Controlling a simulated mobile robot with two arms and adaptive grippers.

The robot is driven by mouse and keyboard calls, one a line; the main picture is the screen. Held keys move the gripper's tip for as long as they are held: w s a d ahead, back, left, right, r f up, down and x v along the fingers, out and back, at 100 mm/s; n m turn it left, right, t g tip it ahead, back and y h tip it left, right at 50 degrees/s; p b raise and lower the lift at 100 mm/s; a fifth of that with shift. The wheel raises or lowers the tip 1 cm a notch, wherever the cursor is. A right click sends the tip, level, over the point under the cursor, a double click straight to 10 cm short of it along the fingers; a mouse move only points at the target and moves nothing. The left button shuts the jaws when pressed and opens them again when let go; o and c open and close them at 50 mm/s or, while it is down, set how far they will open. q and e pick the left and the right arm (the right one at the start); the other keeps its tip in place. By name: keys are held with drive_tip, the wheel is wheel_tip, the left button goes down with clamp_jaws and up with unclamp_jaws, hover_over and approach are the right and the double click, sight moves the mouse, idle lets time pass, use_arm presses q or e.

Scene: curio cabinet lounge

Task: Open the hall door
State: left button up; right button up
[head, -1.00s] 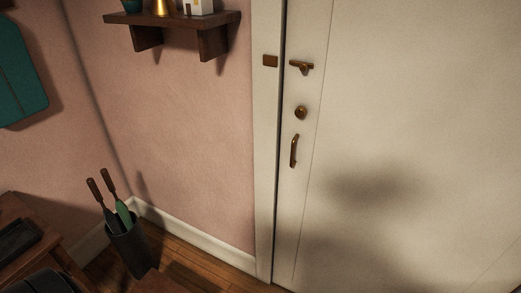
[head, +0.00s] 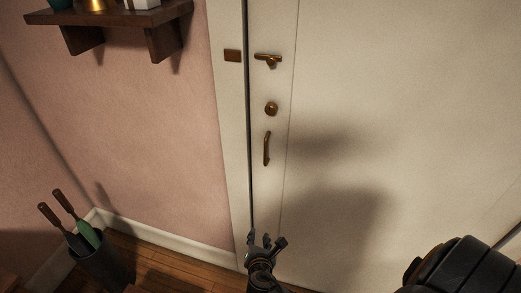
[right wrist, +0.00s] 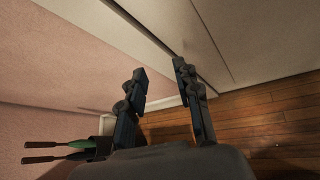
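The hall door (head: 400,120) is white and stands shut in its white frame in the head view. Along its left edge sit a brass latch (head: 268,59) at the top, a round brass knob or lock (head: 271,108) below it, and a curved brass pull handle (head: 267,148) lowest. My right gripper (head: 265,241) is open and empty, below the pull handle and apart from it. In the right wrist view its two fingers (right wrist: 159,80) are spread, with the door edge and floor beyond. My left gripper is out of view.
A brass plate (head: 232,55) is on the door frame beside the latch. A wooden wall shelf (head: 110,18) with small items hangs on the pink wall. A dark umbrella stand (head: 104,264) holds umbrellas at lower left. The wooden floor (right wrist: 260,120) by the door is clear.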

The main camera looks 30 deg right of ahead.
wheel_tip(320, 180, up, 9)
drive_tip(key=w+n+t+h, duration=0.2)
drive_tip(key=n+t+h, duration=0.1)
drive_tip(key=n+h, duration=0.1)
drive_tip(key=h, duration=0.1)
approach(265, 154)
drive_tip(key=p+x, duration=0.3)
drive_tip(key=x, duration=0.6)
drive_tip(key=shift+w+d, duration=0.1)
drive_tip(key=shift+d, duration=0.05)
drive_tip(key=shift+w+d, duration=0.4)
drive_tip(key=shift+w, duration=0.1)
clamp_jaws()
